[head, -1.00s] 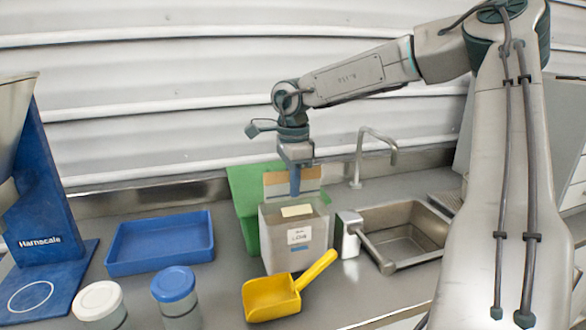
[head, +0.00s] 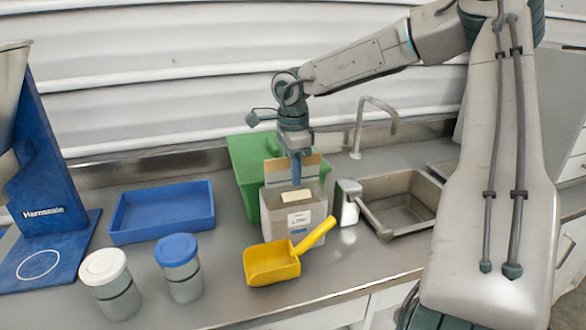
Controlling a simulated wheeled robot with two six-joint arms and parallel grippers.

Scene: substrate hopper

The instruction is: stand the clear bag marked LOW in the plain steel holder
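A grey box-like container (head: 280,225) with a white label (head: 299,219) stands on the counter near the middle of the head view. The label's print is too small to read surely. A tan upright panel (head: 310,165) shows at its back, and a cream piece (head: 297,197) lies at its top. I cannot clearly tell a clear bag apart from a holder here. My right gripper (head: 297,180) points straight down at the container's top, in front of the tan panel. Its fingers show edge-on, so their gap and any hold are hidden. My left gripper is not in view.
A green bin (head: 246,165) stands close behind the container. A yellow scoop (head: 272,263) lies in front. A sink (head: 400,203) with tap (head: 375,120) is right.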

